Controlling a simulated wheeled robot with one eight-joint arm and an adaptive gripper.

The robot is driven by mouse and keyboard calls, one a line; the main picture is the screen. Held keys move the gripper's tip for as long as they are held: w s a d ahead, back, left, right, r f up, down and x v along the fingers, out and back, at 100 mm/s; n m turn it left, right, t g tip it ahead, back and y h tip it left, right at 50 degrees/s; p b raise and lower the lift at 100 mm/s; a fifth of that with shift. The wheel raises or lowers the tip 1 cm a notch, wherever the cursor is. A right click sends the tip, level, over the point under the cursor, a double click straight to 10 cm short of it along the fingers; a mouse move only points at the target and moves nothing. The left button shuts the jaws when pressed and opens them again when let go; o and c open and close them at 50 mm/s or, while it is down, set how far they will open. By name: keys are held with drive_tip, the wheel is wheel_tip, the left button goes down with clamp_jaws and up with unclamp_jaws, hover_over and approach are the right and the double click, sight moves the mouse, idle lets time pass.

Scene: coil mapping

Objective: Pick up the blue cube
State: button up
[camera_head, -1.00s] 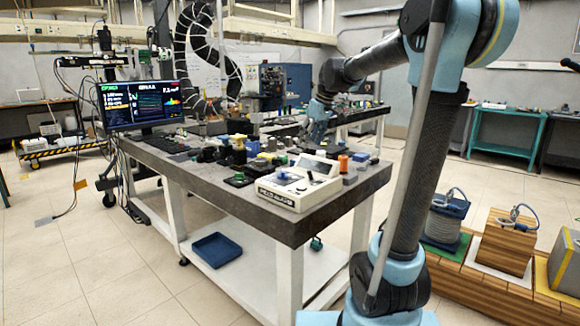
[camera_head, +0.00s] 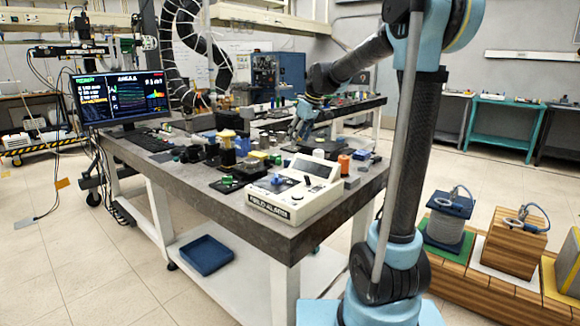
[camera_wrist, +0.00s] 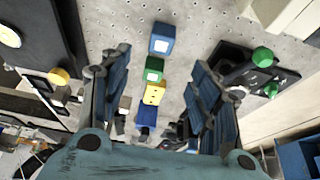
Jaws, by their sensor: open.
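A blue cube (camera_wrist: 162,38) with a pale square on its face lies on the perforated bench top, at the top middle of the wrist view. My gripper (camera_wrist: 157,72) is open, its two ribbed fingers to the left and right of a row of small blocks. The row runs from the blue cube through a green cube (camera_wrist: 153,69) and a yellow block (camera_wrist: 154,93) to another blue piece (camera_wrist: 146,117), partly hidden low between the fingers. No block is gripped. In the head view my gripper (camera_head: 301,130) is over the bench; the blue cube is too small to pick out there.
A black fixture with a green knob (camera_wrist: 262,57) is right of the fingers, and a yellow knob (camera_wrist: 58,77) is to the left. On the bench (camera_head: 240,207) stand a white instrument (camera_head: 296,188), an orange spool (camera_head: 344,163) and a monitor (camera_head: 121,97). A blue tray (camera_head: 207,254) sits on the lower shelf.

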hover_over(290, 159)
drive_tip(key=s+d, duration=0.1)
drive_tip(key=d, duration=0.1)
drive_tip(key=f, duration=0.5)
drive_tip(key=shift+s+a+f, duration=0.15)
drive_tip(key=shift+a, duration=0.1)
drive_tip(key=shift+d+x, duration=0.2)
drive_tip(key=shift+x, duration=2.9)
drive_tip(key=shift+f, duration=0.1)
drive_tip(key=c, duration=1.2)
